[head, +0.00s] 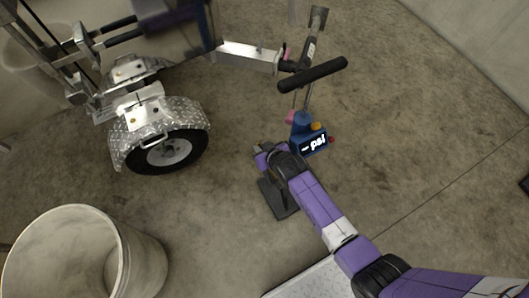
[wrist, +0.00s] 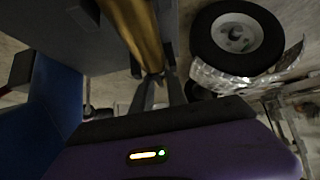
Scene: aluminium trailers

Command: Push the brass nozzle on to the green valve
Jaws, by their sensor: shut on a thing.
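The brass nozzle (wrist: 137,28) is a yellow-brown tube running down from the top of the wrist view. My gripper (wrist: 157,88) is shut on it, with dark fingers on both sides of its lower end. The green valve cannot be made out in either view. The trailer wheel (head: 165,153), with a black tyre and white hub, stands left of my gripper; it also shows in the wrist view (wrist: 236,33).
The blue pump (head: 308,137) with a lit "psi" display and black handle (head: 313,75) stands close to my wrist. A diamond-plate fender (head: 150,117) covers the wheel. A large pale bucket (head: 130,262) stands at lower left.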

